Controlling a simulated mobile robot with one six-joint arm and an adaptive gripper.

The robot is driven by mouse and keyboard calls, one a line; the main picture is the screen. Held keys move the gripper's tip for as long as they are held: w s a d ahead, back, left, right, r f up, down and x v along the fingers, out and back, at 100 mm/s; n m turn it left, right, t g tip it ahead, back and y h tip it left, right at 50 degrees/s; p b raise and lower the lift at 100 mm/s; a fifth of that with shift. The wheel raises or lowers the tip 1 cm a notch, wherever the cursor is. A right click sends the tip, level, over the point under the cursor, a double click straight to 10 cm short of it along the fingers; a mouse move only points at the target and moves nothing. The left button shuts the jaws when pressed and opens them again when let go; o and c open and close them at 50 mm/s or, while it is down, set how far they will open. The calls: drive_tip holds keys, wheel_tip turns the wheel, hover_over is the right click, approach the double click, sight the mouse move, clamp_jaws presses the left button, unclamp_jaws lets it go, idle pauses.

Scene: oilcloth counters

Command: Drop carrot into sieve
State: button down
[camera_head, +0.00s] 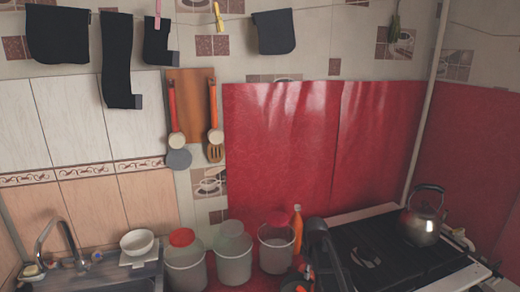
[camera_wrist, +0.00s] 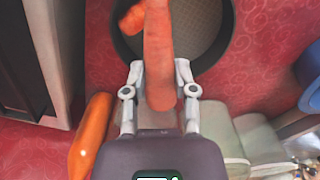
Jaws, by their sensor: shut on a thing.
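In the wrist view my gripper (camera_wrist: 160,75) is shut on an orange carrot (camera_wrist: 158,45), which lies between the two fingers and points away from the palm. The round sieve (camera_wrist: 205,35), with a dark rim and a greyish mesh, is beyond the fingertips, and the carrot overlaps it in the picture. The height of the carrot above the mesh cannot be told. Another orange piece (camera_wrist: 131,19) shows at the sieve's left edge; whether it lies inside is unclear. In the head view my dark arm is at the bottom centre, and the sieve is not clearly seen.
An orange bottle (camera_head: 297,230) stands beside several pale buckets (camera_head: 233,262); an orange body (camera_wrist: 90,135) is left of my gripper in the wrist view. A stove (camera_head: 385,250) with a kettle (camera_head: 424,225) is at right. A sink with a bowl (camera_head: 137,242) is at left.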

drive_tip(key=shift+f+b, duration=0.75)
drive_tip(key=shift+f, duration=0.35)
drive_tip(key=shift+c, duration=1.7)
unclamp_jaws()
drive_tip(key=shift+r, duration=0.15)
